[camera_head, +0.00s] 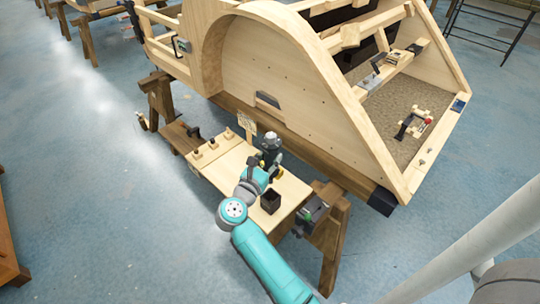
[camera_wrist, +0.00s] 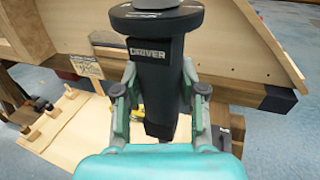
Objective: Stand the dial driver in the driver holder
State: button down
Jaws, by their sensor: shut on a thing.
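The dial driver (camera_wrist: 158,70) is a dark tool with a round disc on top and the word DRIVER on its body. My gripper (camera_wrist: 160,100) is shut on its body, one finger on each side, and the driver looks roughly upright. In the head view the driver (camera_head: 271,142) shows at the end of my arm, at the rear edge of the light wooden work board. A dark open-topped square box (camera_head: 270,201), which looks like the driver holder, stands on the board just in front of my gripper. The driver's lower end is partly hidden in the head view.
The work board (camera_head: 228,180) has several small pegs at its left and a small sign (camera_head: 247,127) at its back. The large wooden bodyframe (camera_head: 260,65) rises close behind. A vise-like tool (camera_head: 307,217) sits at the board's right edge. Open floor lies left.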

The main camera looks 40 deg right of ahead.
notch_tip(320, 180, down, 15)
dwell(2.3)
jog(key=shift+f, duration=0.45)
dwell(0.9)
jog(key=c, duration=0.6)
grip_release()
jog(key=shift+f, duration=0.15)
jog(key=v, duration=2.3)
jog(key=shift+s+a, duration=0.15)
jog(key=shift+s, duration=0.05)
